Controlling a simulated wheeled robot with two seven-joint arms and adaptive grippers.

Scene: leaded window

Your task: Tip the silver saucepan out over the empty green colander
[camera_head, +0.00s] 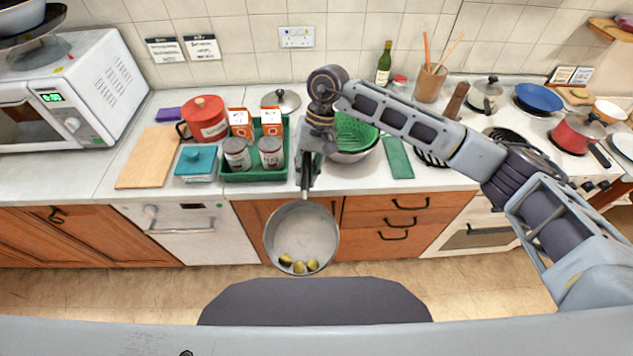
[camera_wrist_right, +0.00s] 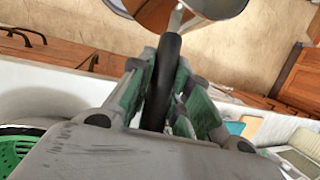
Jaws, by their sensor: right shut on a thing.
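The silver saucepan (camera_head: 301,232) hangs in front of the counter edge, over the floor, with several small yellowish pieces (camera_head: 299,264) in it. My right gripper (camera_head: 307,183) is shut on its dark handle. In the right wrist view the fingers (camera_wrist_right: 166,88) close around the black handle (camera_wrist_right: 164,80), and part of the shiny pan (camera_wrist_right: 190,12) shows at the top. The green colander (camera_head: 354,132) stands on the counter behind the gripper, sitting in a metal bowl (camera_head: 352,156). My arm hides part of it. Its green edge also shows in the right wrist view (camera_wrist_right: 18,150). My left gripper is not in view.
A green tray (camera_head: 245,177) with cans and cartons stands left of the colander. A green cloth or board (camera_head: 397,158) lies to its right. A wine bottle (camera_head: 384,66) and a utensil pot (camera_head: 430,84) stand behind. A pan lid (camera_head: 281,100) lies near the wall.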

